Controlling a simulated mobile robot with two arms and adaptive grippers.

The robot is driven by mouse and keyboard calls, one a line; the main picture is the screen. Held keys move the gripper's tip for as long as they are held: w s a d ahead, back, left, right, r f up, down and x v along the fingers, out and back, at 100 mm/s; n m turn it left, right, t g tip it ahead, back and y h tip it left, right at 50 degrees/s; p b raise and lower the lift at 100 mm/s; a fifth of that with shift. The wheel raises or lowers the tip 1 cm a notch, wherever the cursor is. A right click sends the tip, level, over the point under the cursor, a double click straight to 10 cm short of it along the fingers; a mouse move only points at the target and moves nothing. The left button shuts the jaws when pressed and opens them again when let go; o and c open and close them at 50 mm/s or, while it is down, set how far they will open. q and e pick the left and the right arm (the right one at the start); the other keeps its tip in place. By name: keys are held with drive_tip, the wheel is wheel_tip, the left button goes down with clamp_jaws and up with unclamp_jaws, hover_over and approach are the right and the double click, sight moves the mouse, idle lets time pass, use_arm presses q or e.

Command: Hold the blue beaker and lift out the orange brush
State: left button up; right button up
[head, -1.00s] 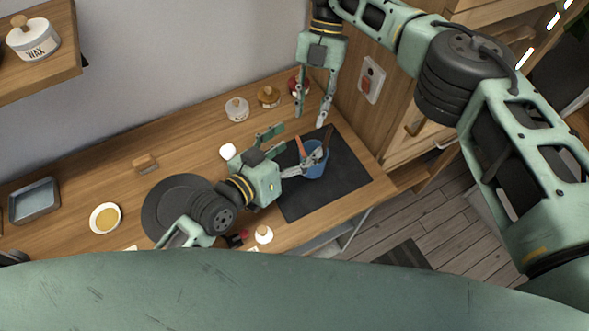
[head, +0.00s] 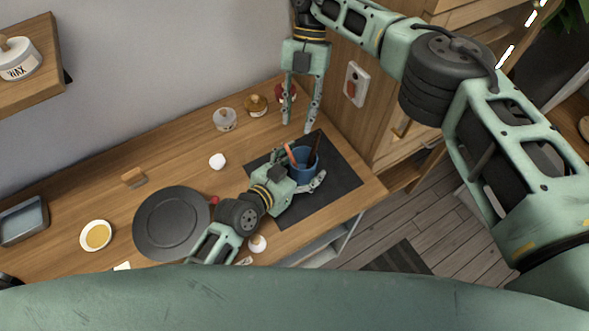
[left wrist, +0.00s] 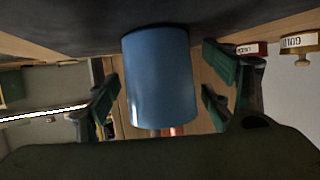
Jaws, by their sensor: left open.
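The blue beaker (head: 306,171) stands upright on the dark mat (head: 340,185). The orange brush (head: 290,154) leans out of its left side, and a dark brown tool (head: 316,149) leans out of its right. My left gripper (head: 300,168) is open at the beaker, one finger on either side. In the left wrist view the beaker (left wrist: 160,80) appears upside down between the open fingers (left wrist: 160,88), with visible gaps. The orange brush's shaft (left wrist: 174,131) shows at its rim. My right gripper (head: 297,126) hangs above and behind the beaker, fingers apart and empty.
A dark round plate (head: 172,224) lies left of my left arm. Lidded jars (head: 224,119) stand along the wall. A white lump (head: 217,161) and a yellow-filled bowl (head: 96,235) are on the table. The wooden cabinet (head: 380,110) bounds the right side.

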use_arm(q)
drive_tip(key=shift+w+d+f, duration=0.1)
drive_tip(key=shift+w, duration=0.1)
drive_tip(key=c, duration=1.4)
